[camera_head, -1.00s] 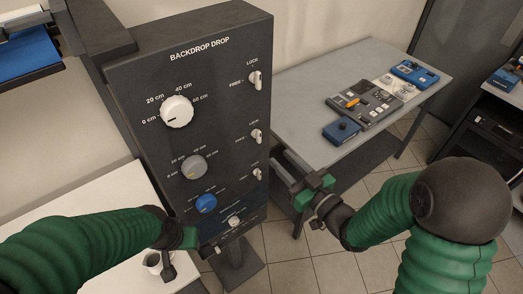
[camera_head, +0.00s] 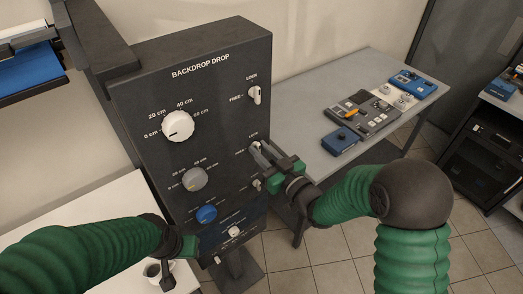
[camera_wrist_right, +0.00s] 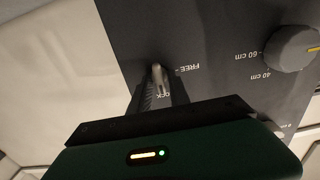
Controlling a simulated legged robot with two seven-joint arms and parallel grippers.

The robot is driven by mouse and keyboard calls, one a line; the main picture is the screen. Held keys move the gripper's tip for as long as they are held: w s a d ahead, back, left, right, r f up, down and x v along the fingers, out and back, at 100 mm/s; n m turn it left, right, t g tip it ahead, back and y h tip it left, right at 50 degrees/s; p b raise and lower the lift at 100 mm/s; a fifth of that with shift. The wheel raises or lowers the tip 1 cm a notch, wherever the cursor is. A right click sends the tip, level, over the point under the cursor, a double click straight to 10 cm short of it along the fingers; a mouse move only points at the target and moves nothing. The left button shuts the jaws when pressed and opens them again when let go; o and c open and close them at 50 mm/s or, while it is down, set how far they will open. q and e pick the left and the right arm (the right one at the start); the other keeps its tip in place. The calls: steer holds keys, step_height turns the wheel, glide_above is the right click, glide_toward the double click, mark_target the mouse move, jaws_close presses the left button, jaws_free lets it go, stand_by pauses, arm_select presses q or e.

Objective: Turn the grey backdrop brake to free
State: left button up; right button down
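The black backdrop panel (camera_head: 215,125) carries white, grey and blue dials, each with a small lever beside it. The grey dial (camera_head: 194,179) sits in the middle row; it also shows in the right wrist view (camera_wrist_right: 290,46). The lever (camera_wrist_right: 158,78) of that row, marked LOCK and FREE, lies between the fingertips of my right gripper in the wrist view. In the head view this gripper (camera_head: 265,152) largely hides it. The right fingers look apart around the lever; contact is unclear. My left gripper (camera_head: 190,268) is open and empty at the panel's lower left.
The white dial (camera_head: 178,126) and its lever (camera_head: 254,95) are above; the blue dial (camera_head: 206,214) and its lever (camera_head: 257,184) are below. A grey table (camera_head: 300,98) with control boxes (camera_head: 362,118) stands right. A mug (camera_head: 153,270) is near my left gripper.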

steer(key=shift+f, duration=0.1)
steer(key=shift+f+n+b, duration=0.15)
steer(key=shift+n+b, duration=0.45)
steer(key=shift+b, duration=0.45)
steer(key=shift+s+a+f+n+b, duration=0.1)
steer(key=shift+f+n+b, duration=0.05)
steer(key=shift+n+b, duration=4.9)
steer(key=shift+s+a+f+n+b, duration=0.1)
steer(key=shift+n+b, duration=3.25)
steer(key=shift+b, duration=3.4)
steer(key=c, duration=1.5)
jaws_free()
steer(key=shift+w+r, duration=0.1)
